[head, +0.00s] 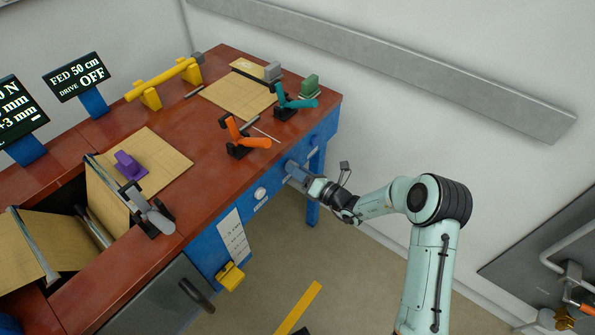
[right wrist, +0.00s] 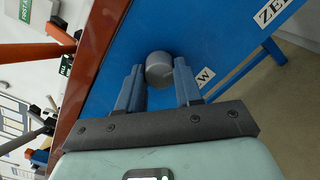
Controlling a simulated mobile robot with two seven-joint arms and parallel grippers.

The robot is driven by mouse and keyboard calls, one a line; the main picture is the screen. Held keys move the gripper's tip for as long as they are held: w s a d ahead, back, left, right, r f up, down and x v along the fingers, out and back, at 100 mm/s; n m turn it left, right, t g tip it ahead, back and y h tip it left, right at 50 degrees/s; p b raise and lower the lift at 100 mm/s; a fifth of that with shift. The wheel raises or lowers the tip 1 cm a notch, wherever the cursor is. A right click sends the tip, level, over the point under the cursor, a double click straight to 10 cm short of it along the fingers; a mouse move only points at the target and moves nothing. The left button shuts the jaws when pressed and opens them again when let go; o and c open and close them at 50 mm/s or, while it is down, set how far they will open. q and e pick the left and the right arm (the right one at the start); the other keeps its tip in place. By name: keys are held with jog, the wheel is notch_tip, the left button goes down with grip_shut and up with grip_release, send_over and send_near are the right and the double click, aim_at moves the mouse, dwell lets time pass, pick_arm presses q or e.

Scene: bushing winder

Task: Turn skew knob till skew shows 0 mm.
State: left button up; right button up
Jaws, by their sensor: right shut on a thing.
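A round grey knob (right wrist: 159,70) sits on the blue front panel in the right wrist view, between the two blue fingers of my right gripper (right wrist: 160,88). My left gripper is not in view.
A white knob (head: 260,193) is on the panel left of my gripper. Orange (head: 243,140) and teal (head: 293,100) levers stand on the bench top above. A second display (head: 76,77) reads FED 50 cm, DRIVE OFF. A yellow part (head: 230,275) juts from the front.

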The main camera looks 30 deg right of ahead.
jog(key=n+b, duration=0.3)
jog(key=n, duration=0.5)
jog(key=shift+d+f, duration=0.1)
jog(key=shift+f, duration=0.05)
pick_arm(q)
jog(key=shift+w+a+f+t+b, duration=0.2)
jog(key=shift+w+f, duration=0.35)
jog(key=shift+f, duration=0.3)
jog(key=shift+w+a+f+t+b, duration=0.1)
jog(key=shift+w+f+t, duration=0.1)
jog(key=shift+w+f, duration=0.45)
pick_arm(e)
jog(key=shift+n, duration=1)
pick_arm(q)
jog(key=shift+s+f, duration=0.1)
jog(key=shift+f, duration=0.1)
pick_arm(e)
jog(key=o, duration=1)
